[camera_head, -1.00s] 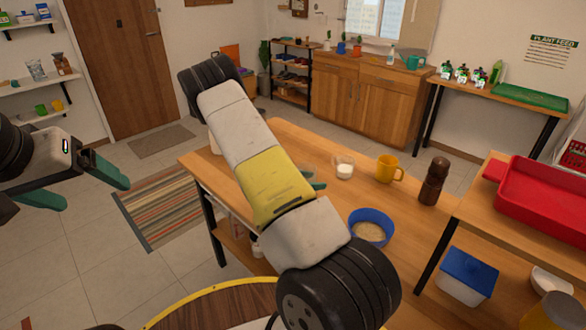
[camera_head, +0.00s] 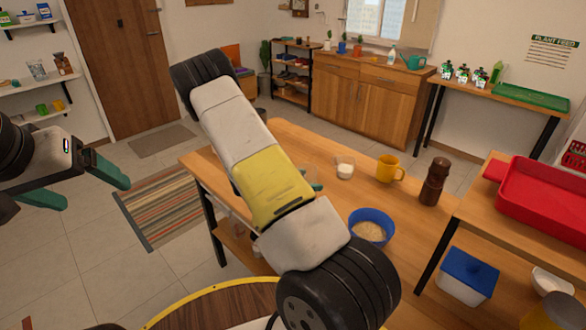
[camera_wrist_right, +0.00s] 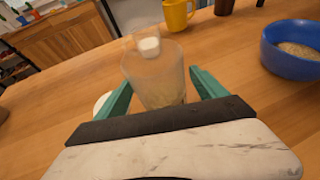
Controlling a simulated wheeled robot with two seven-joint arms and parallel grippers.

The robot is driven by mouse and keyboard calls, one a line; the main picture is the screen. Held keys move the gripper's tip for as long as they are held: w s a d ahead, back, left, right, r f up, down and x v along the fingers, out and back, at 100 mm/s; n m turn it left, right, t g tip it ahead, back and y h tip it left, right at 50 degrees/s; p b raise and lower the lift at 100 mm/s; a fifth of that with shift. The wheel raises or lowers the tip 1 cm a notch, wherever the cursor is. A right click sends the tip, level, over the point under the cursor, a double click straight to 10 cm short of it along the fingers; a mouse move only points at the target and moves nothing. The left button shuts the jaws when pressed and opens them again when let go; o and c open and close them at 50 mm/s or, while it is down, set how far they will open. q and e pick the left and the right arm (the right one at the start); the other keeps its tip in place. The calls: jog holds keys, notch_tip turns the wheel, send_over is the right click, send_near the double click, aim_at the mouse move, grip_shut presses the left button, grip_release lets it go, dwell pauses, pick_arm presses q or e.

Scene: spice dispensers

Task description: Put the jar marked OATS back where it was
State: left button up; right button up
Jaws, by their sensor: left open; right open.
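A clear, see-through jar (camera_wrist_right: 155,75) stands on the wooden table between the fingers of my right gripper (camera_wrist_right: 161,88) in the right wrist view. It has a little pale content low down, and I see no OATS label on it. The right gripper is open around the jar; I cannot tell whether a finger touches it. In the head view my right arm hides the jar and most of that gripper. My left gripper (camera_head: 92,190) is open and empty over the floor at the left.
A small glass with white content (camera_head: 345,168), a yellow mug (camera_head: 389,169), a brown mill (camera_head: 434,182) and a blue bowl of pale grain (camera_head: 370,227) stand on the table. A red tray (camera_head: 545,200) is at the right. A pale round thing (camera_wrist_right: 100,103) is partly hidden by the left finger.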

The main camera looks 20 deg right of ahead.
jog(key=v, duration=0.9)
jog(key=s+a+r+m+t+y, duration=0.1)
jog(key=s+a+r+m+y, duration=0.3)
jog(key=s+r, duration=0.4)
jog(key=s+a+r+m+t+y, duration=0.1)
jog(key=s+a+r+m+y, duration=0.4)
jog(key=s+r+m, duration=0.3)
jog(key=s+a+r+m+t+y, duration=0.2)
jog(key=s+a+r+m+y, duration=0.2)
jog(key=r, duration=0.8)
jog(key=s+m+y, duration=0.2)
jog(key=s+m, duration=0.1)
jog(key=s, duration=0.1)
jog(key=shift+s+a+r+y, duration=0.15)
jog(key=shift+a+r+y, duration=0.05)
jog(key=shift+y, duration=0.1)
